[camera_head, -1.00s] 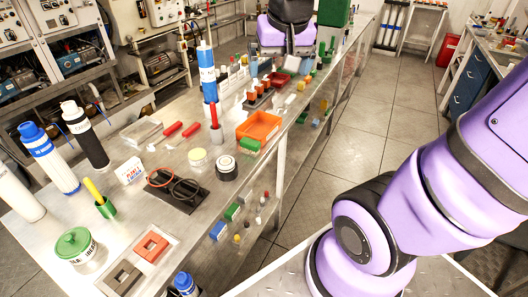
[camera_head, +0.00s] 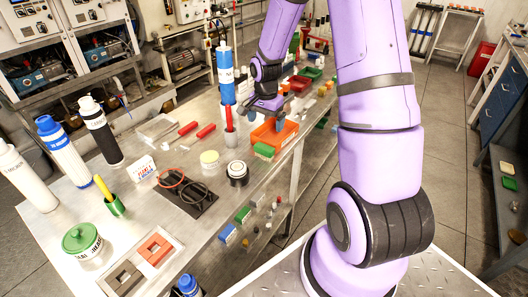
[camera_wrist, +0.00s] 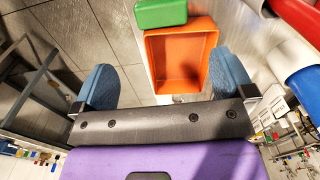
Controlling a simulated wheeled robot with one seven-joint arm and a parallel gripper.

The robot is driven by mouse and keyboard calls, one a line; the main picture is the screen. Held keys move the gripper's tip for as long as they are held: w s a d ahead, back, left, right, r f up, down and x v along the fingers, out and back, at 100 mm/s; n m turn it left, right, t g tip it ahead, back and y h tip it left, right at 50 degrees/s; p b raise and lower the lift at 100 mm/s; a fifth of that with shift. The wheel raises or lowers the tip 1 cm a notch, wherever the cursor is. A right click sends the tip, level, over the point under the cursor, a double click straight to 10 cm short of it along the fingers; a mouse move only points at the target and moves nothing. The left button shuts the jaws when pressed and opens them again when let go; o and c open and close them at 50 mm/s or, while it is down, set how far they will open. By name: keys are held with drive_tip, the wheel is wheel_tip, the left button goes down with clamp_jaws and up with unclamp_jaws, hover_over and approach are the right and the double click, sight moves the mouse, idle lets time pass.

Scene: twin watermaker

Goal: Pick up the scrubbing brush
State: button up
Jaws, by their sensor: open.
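A small green block (camera_head: 263,149), which may be the scrubbing brush, lies on the bench against the near edge of an orange tray (camera_head: 287,139). I cannot make out bristles on it. In the wrist view the green block (camera_wrist: 160,12) is at the top, touching or close to the orange tray (camera_wrist: 203,60). My gripper (camera_head: 267,112) is over the tray's far left part, pointing down. In the wrist view my gripper (camera_wrist: 165,80) has its two blue fingers wide apart, with nothing held between them. The orange tray shows between the fingers and looks empty.
The bench's right edge runs close by the tray.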

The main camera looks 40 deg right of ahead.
sight(264, 147)
drive_tip(key=shift+w+d+f, duration=0.1)
drive_tip(key=shift+d+f, duration=0.1)
drive_tip(key=shift+f, duration=0.8)
wheel_tip(264, 147, down, 5)
drive_tip(key=f, duration=0.2)
drive_tip(key=a+f, duration=0.1)
drive_tip(key=f, duration=0.1)
drive_tip(key=shift+f, duration=0.7)
drive_tip(key=shift+c, duration=0.2)
drive_tip(key=c, duration=0.8)
drive_tip(key=shift+r, duration=5.05)
